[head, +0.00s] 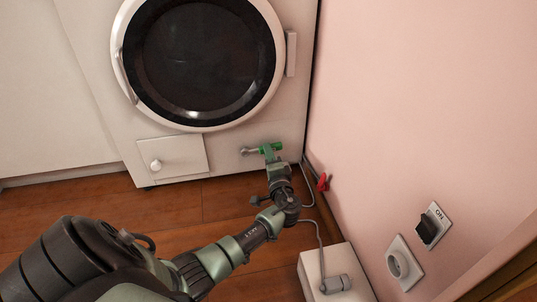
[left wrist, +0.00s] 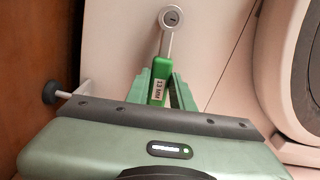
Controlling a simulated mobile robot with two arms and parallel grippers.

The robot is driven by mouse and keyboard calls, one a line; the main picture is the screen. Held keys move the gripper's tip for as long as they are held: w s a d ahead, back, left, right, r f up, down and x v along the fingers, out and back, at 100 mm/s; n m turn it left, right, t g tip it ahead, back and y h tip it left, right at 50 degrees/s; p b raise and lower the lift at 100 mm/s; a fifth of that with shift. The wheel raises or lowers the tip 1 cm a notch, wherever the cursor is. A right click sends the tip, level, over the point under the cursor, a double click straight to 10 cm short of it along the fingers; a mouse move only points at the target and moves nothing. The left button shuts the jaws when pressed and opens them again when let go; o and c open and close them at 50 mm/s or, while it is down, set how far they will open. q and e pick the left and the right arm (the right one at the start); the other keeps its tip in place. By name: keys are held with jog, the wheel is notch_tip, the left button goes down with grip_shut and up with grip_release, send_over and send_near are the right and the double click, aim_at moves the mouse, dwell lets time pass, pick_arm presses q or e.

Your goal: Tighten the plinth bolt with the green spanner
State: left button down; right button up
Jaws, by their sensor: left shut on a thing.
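The green spanner has a green handle (head: 276,147) and a silver shank, and it lies roughly level across the white machine's plinth. In the left wrist view its labelled green handle (left wrist: 159,80) sits between my fingers, and its round silver head is around the plinth bolt (left wrist: 171,18). In the head view the spanner's head meets the plinth at the bolt (head: 245,151), which is too small to make out clearly. My left gripper (head: 270,153) is shut on the handle, to the right of the bolt. My right gripper is not in view.
The round machine door (head: 200,58) is above, and a small hatch with a knob (head: 172,158) is to the left. A pink wall (head: 420,100) stands close on the right, with a red-handled fitting (head: 323,182) low down. A white box (head: 318,265) with a cable is on the floor.

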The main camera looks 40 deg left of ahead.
pick_arm(q)
jog(key=shift+w+a, duration=0.15)
jog(key=shift+a, duration=0.05)
dwell(0.5)
jog(key=shift+w+a, duration=0.2)
jog(key=shift+a, duration=0.05)
dwell(0.5)
jog(key=shift+a+f+m, duration=0.1)
jog(key=shift+f+m, duration=0.4)
jog(key=shift+m, duration=0.4)
jog(key=shift+f+m, duration=0.5)
jog(key=shift+m, duration=0.4)
jog(key=shift+s+a+f+m+p, duration=0.2)
jog(key=shift+f+m, duration=0.3)
jog(key=shift+m, duration=0.35)
jog(key=shift+a+f+m+p, duration=0.1)
jog(key=shift+f+m+p, duration=0.15)
jog(key=shift+f+m, duration=0.45)
jog(key=shift+r, duration=0.2)
